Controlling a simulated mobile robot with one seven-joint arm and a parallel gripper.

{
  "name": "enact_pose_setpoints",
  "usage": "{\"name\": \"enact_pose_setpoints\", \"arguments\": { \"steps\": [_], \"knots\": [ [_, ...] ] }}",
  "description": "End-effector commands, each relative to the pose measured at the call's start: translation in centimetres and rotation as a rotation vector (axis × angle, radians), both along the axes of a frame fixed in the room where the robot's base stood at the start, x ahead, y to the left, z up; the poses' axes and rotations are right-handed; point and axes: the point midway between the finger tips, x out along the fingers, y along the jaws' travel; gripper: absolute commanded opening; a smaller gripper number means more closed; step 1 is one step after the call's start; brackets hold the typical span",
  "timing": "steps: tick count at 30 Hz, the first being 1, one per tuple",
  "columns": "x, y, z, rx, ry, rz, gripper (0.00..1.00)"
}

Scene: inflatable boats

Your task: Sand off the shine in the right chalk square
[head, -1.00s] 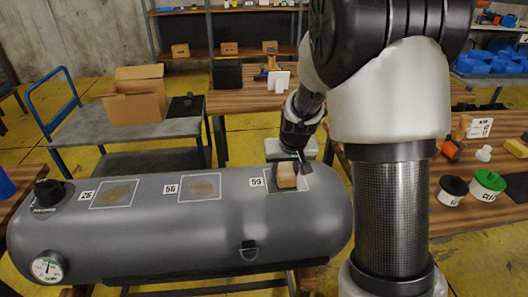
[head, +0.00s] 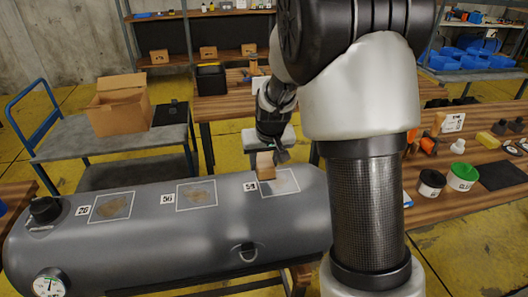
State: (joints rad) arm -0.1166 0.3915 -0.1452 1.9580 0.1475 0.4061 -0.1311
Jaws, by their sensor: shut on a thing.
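A grey inflatable tube (head: 150,240) lies across the lower left of the head view, with three chalk squares in a row along its top. The left square (head: 112,207) and the middle square (head: 196,194) each hold a dull brownish patch. The right square (head: 284,182) shows a pale grey surface, partly hidden by the block. My gripper (head: 268,153) is shut on a tan sanding block (head: 265,167), at the left part of the right square. I cannot tell whether the block touches the tube.
A grey cart with a cardboard box (head: 120,105) stands behind the tube. On the right table are a black-lidded tub (head: 431,184), a green-lidded tub (head: 462,177) and a dark mat (head: 501,174). A gauge (head: 49,284) and a black valve (head: 45,209) sit at the tube's left end.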

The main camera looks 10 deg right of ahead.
Motion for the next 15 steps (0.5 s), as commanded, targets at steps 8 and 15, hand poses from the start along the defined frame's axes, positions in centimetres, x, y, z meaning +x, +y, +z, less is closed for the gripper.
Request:
{"name": "enact_pose_setpoints", "arguments": {
  "steps": [8,15],
  "knots": [
    [0.3,-0.1,2.5,0.0,0.0,0.0,0.24],
    [0.3,-0.1,2.5,0.0,0.0,0.0,0.24]
  ]
}}
